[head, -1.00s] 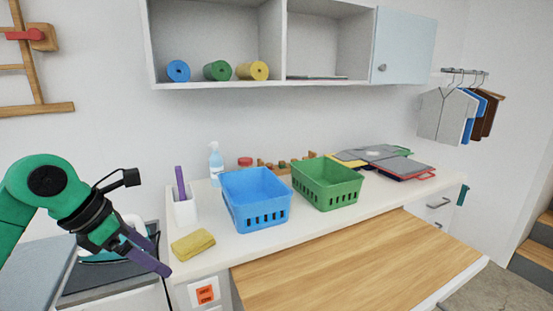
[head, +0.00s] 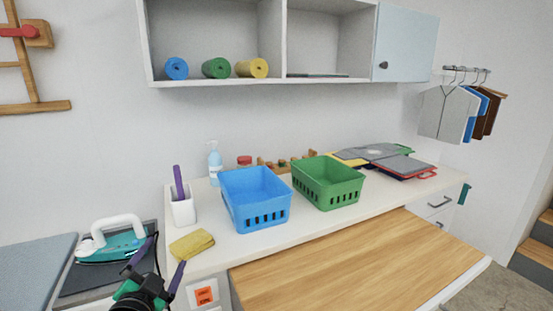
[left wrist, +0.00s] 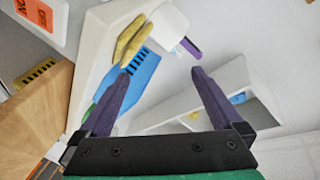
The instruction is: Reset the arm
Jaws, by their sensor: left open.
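My left gripper (head: 160,268) is low at the left of the head view, in front of the counter's left end. Its two purple fingers are spread apart with nothing between them. In the left wrist view the same open gripper (left wrist: 158,75) shows its fingers at either side, with the blue basket, yellow cloth and white holder beyond them. Most of my left arm is below the head view's edge. My right gripper is in neither view.
The counter (head: 225,249) holds a yellow cloth (head: 192,244), a white holder (head: 184,212), a blue basket (head: 256,203) and a green basket (head: 330,186). A teal iron (head: 110,243) stands left of my gripper. The wooden board (head: 350,265) is clear. Shelves (head: 215,84) hang above.

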